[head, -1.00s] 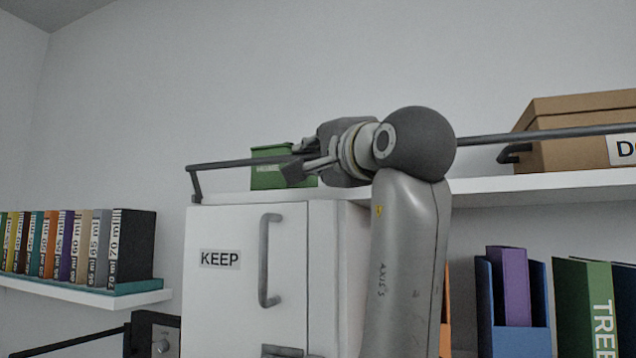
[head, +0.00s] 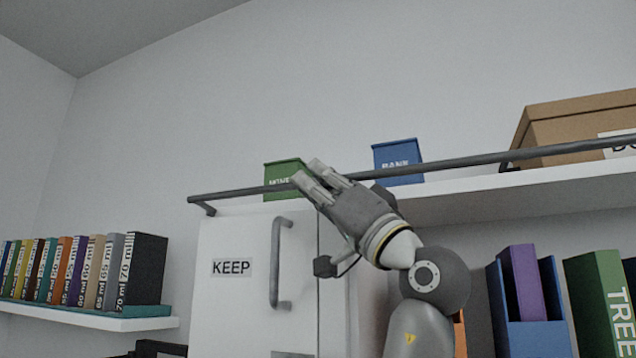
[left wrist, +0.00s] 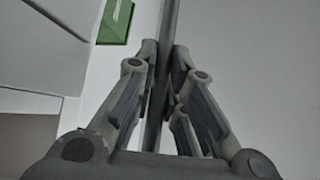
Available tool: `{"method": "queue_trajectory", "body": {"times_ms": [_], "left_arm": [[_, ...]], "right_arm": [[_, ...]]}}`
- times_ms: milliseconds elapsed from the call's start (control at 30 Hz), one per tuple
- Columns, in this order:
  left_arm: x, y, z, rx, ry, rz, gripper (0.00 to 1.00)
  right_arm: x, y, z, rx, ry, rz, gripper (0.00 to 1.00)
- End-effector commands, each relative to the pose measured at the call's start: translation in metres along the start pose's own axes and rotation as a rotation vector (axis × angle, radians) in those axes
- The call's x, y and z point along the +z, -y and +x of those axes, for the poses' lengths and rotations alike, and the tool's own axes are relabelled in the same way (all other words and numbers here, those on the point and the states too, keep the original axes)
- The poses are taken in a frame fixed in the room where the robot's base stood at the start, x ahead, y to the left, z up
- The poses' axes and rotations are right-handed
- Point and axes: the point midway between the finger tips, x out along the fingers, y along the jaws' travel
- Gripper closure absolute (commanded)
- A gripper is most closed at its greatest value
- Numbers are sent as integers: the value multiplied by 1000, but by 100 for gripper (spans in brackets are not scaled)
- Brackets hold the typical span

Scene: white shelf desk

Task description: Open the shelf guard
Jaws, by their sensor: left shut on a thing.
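The shelf guard (head: 450,163) is a dark grey rail along the front of the top shelf, running from above the white cabinet to the brown box at right. My left gripper (head: 312,178) is at the rail, just above the cabinet. In the left wrist view the rail (left wrist: 165,50) passes between the fingers of the gripper (left wrist: 163,70), which are shut on it. The fingers hide a short stretch of the rail in the head view. My right gripper is not in view.
A green box (head: 283,170) and a blue box (head: 398,160) stand behind the rail. A brown box (head: 570,125) sits at right. The white cabinet (head: 235,310) labelled KEEP is below. Binders (head: 600,300) stand at lower right, books (head: 85,270) at left.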

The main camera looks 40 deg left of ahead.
Motion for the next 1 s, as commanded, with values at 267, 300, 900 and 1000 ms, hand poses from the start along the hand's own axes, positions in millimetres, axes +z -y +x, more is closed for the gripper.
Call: {"method": "queue_trajectory", "body": {"times_ms": [267,300,900,1000], "left_arm": [[8,-4,-7,-136,1,-132,100],[9,-5,-8,-150,1,-147,100],[13,-7,-12,-225,4,-228,100],[13,-7,-12,-224,4,-227,100]], "right_arm": [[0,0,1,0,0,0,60],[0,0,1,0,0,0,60],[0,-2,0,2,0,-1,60],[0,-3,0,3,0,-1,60]]}}
